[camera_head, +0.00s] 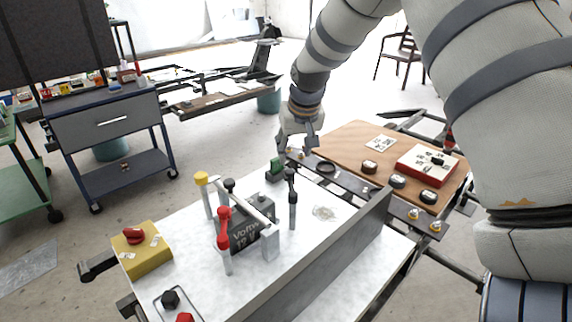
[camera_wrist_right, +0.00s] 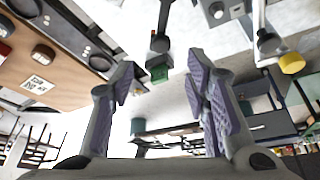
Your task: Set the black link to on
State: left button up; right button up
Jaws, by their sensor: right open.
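A black-topped upright lever (camera_head: 292,190) stands on the white table behind a box lettered "Volta 12 V" (camera_head: 252,234); I take it to be the black link. In the right wrist view a black lever (camera_wrist_right: 160,42) shows above a green block (camera_wrist_right: 159,74). The green block (camera_head: 277,168) also shows in the head view, left of the lever. My right gripper (camera_head: 299,148) is beyond the lever, apart from it, pointing down. Its fingers (camera_wrist_right: 160,82) are spread with nothing held between them. My left gripper is out of view.
A red lever (camera_head: 223,228) and a yellow-topped post (camera_head: 203,190) stand near the box. A yellow box with a red knob (camera_head: 134,236) is at left. A grey upright panel (camera_head: 330,258) crosses the table's right side. A brown board (camera_head: 345,140) lies beyond.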

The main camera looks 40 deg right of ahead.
aim_at(290, 171)
jog(key=b+x, duration=0.1)
jog(key=x, duration=0.7)
jog(key=shift+a+f, duration=0.1)
jog(key=shift+a, duration=0.05)
jog(key=shift+c, duration=0.3)
grip_shut()
